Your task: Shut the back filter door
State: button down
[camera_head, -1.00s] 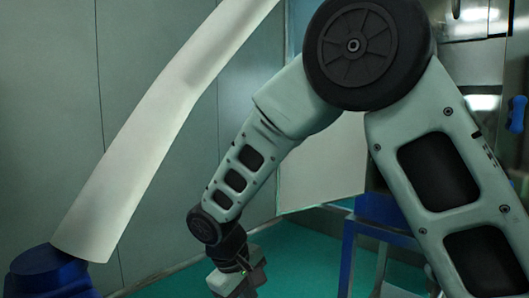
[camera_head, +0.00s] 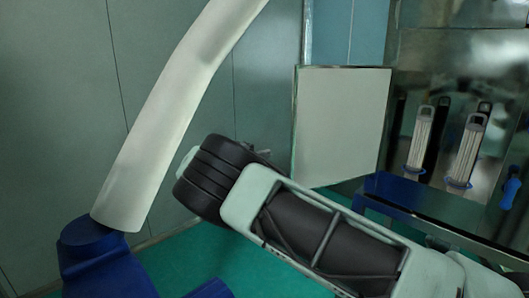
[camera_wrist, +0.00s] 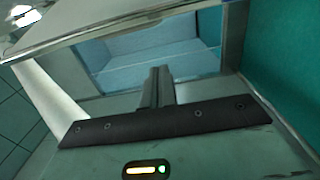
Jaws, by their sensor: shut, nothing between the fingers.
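The back filter door looks to be the pale flat panel (camera_head: 342,125) in the head view. It stands open, sticking out to the left of the metal cabinet (camera_head: 440,70). I cannot tell whether the fingertips touch anything.
A pale slanted pipe (camera_head: 180,120) rises from a blue base (camera_head: 100,255) at left. Blue framework (camera_head: 400,200) stands below the cabinet at right. Two white filter-like parts (camera_head: 419,140) show there. Green floor is open at lower left.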

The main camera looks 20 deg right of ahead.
jog(key=p+x, duration=0.4)
jog(key=x, duration=0.3)
jog(key=s+p, duration=0.2)
jog(key=s, duration=0.2)
jog(key=shift+f, duration=0.1)
